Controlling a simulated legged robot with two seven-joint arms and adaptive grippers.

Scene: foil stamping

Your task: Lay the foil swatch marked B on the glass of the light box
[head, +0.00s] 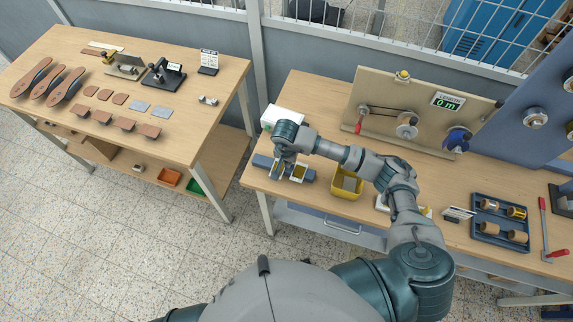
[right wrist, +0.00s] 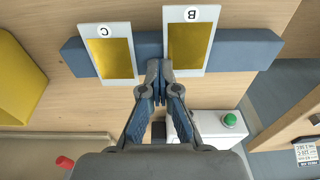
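The foil swatch marked B (right wrist: 190,42) is a gold rectangle in a white frame. It rests on a blue bar-shaped holder (right wrist: 250,52), right of the similar swatch C (right wrist: 115,57) in the right wrist view. My right gripper (right wrist: 160,68) has its fingertips close together at the gap between the two swatches, by the lower left corner of B. I see nothing between the fingers; whether a tip touches B is unclear. A white box with a green button (right wrist: 215,128), apparently the light box (head: 287,117), stands beside the holder. My left gripper is out of view.
A yellow bin (head: 346,184) stands right of the holder. A winding rig with a red handle (head: 407,122) is at the back, and a dark tray of rolls (head: 474,224) is farther right. A separate table (head: 215,85) with leather pieces is at the left.

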